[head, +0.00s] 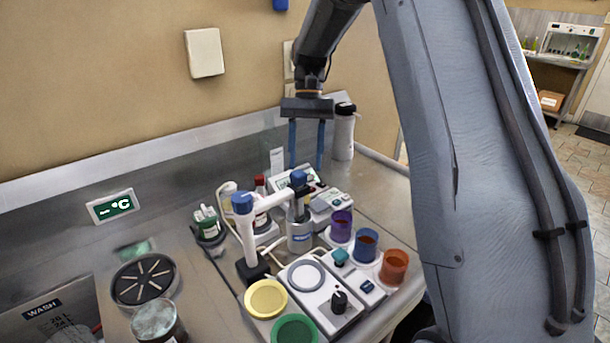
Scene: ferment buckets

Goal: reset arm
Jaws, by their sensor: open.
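My gripper (306,146) is at the upper middle of the head view, with its two blue fingers pointing down and spread apart. Nothing shows between the fingers. It hangs over the back of the steel bench (185,185), in front of the tan wall. My arm comes down to it from the top, and a large grey link of mine covers much of the right side. A dark-capped white bottle (343,132) stands just right of the fingers.
Below the gripper are a white device (298,180), a blue-capped stand (243,218), and purple (341,226), blue (366,245) and orange (393,267) cups. Yellow (266,298) and green (294,331) discs lie in front. A round slotted drain (145,281) is at left. Bare steel lies at back left.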

